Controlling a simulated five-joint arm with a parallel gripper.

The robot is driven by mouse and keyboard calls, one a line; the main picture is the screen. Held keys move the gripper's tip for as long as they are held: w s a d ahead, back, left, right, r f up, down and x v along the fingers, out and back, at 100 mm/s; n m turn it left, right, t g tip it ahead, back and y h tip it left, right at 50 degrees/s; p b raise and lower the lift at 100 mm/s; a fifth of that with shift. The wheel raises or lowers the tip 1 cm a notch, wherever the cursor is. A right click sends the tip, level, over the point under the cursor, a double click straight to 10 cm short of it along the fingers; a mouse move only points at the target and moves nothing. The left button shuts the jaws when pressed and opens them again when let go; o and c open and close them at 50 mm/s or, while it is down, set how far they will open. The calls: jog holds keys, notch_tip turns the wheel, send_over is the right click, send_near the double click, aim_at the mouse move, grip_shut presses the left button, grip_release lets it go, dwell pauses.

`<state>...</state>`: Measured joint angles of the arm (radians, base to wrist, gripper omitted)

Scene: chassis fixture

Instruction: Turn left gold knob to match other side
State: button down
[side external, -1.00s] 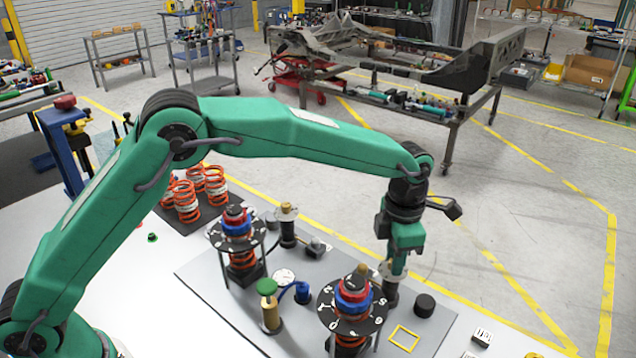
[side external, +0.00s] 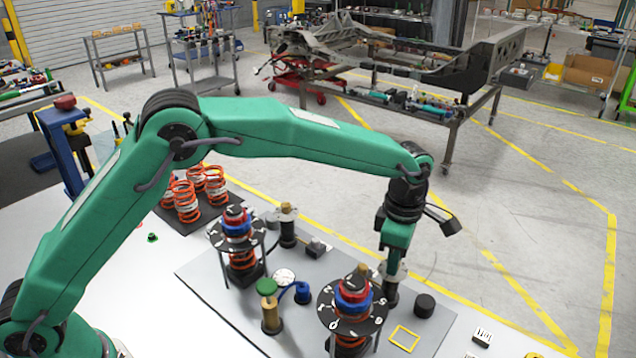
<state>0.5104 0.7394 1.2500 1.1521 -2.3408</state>
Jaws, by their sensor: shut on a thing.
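My gripper (side external: 394,266) points down at the right of the grey board and is shut on the pale gold knob (side external: 391,274) atop a short black post (side external: 391,294). The fingers hide much of this knob. A similar gold knob (side external: 286,211) tops another black post (side external: 288,234) farther back and left, and nothing touches it. Nearer stands a spring strut with a black marked disc (side external: 328,307), blue and red rings and a small brass top (side external: 362,270). A matching strut (side external: 237,232) stands at the back left.
Orange springs (side external: 190,190) stand behind left. The near strut stands close to my gripper.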

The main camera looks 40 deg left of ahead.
jog(key=m, duration=0.5)
jog(key=shift+m, duration=2.4)
jog(key=c, duration=1.4)
grip_release()
jog(key=shift+r, duration=3.5)
